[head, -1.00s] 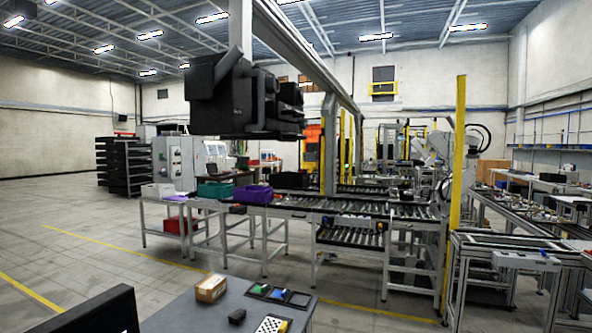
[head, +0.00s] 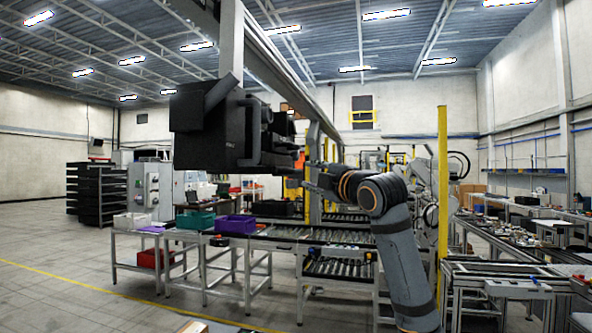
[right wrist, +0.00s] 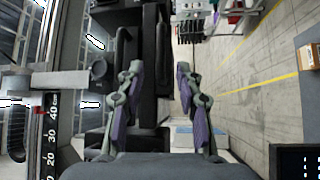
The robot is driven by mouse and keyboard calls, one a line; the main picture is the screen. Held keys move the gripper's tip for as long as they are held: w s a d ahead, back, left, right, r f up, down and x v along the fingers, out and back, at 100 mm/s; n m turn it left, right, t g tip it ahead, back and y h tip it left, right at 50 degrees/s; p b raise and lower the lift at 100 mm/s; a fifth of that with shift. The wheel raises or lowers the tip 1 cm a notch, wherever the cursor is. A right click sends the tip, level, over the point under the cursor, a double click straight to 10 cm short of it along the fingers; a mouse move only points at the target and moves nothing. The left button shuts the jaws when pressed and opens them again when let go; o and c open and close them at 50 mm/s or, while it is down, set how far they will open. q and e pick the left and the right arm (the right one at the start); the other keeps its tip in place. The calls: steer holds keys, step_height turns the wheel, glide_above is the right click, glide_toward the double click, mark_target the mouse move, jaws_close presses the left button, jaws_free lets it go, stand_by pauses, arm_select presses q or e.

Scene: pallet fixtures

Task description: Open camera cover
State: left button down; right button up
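The camera (head: 210,140) is a large black box hanging under the overhead beam at the left-centre of the head view. A tilted dark flap (head: 222,93) shows at its top; I cannot tell if this is the cover. My right gripper (head: 312,175) is at the right end of the black camera assembly, its fingers small and dark there. In the right wrist view, my right gripper (right wrist: 158,72) is open, its fingers apart on either side of a long black part (right wrist: 150,70) of the assembly. Contact is not clear. My left gripper is not in view.
The overhead beam (head: 264,70) runs close above the camera. A post marked with a centimetre scale (right wrist: 50,130) stands at the left in the right wrist view. A roller conveyor (head: 300,240) with a purple bin (head: 236,224) stands below. Open floor lies to the left.

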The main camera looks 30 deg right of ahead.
mark_target(298, 172)
steer(key=w+p, duration=0.1)
steer(key=w, duration=0.1)
steer(key=w+p, duration=0.1)
steer(key=w, duration=0.2)
steer(key=w+r+p, duration=0.1)
steer(key=w+p, duration=0.1)
steer(key=w, duration=0.1)
steer(key=shift+w+d, duration=0.25)
jaws_close()
